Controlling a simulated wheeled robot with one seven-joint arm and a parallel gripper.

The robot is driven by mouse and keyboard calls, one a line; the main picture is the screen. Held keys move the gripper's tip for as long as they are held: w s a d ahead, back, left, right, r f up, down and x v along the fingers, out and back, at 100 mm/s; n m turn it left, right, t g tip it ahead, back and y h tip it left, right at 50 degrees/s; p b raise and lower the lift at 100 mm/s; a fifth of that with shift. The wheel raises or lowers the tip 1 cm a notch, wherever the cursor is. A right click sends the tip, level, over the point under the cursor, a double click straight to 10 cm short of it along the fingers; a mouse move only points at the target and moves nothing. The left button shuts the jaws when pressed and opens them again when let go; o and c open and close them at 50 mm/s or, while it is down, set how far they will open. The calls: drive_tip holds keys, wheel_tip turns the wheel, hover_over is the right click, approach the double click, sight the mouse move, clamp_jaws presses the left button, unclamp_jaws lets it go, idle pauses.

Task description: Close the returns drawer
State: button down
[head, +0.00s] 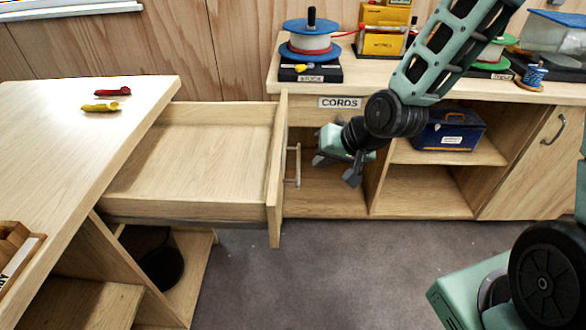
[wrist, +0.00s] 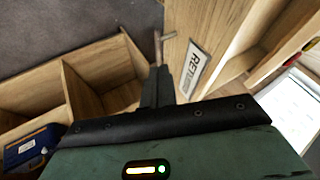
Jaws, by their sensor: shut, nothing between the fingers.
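The returns drawer (head: 190,165) is pulled well out from the left counter in the head view and looks empty. Its front panel (head: 275,165) faces right and carries a bar handle (head: 293,165). In the wrist view the drawer front shows a partly readable label (wrist: 195,68), and the handle (wrist: 160,47) is just past my fingertips. My gripper (head: 335,168) is shut and empty, to the right of the handle. In the wrist view the shut fingers (wrist: 159,85) point toward the drawer front. I cannot tell whether they touch the handle.
The left counter (head: 60,150) holds a red item (head: 112,91) and a yellow item (head: 101,107). Behind my gripper is a shelf unit with a CORDS label (head: 340,103) and a blue box (head: 448,130). A spool (head: 310,42) stands on top. Grey floor (head: 340,270) is clear below.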

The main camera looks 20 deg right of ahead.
sight(296, 182)
drive_tip(key=x, duration=0.6)
drive_tip(key=shift+s, duration=0.1)
drive_tip(key=a, duration=0.1)
drive_tip(key=w+a, duration=0.1)
drive_tip(key=a, duration=0.1)
drive_tip(key=shift+r, duration=0.15)
drive_tip(key=shift+w+a, duration=0.15)
drive_tip(key=shift+a, duration=0.15)
drive_tip(key=shift+a, duration=0.1)
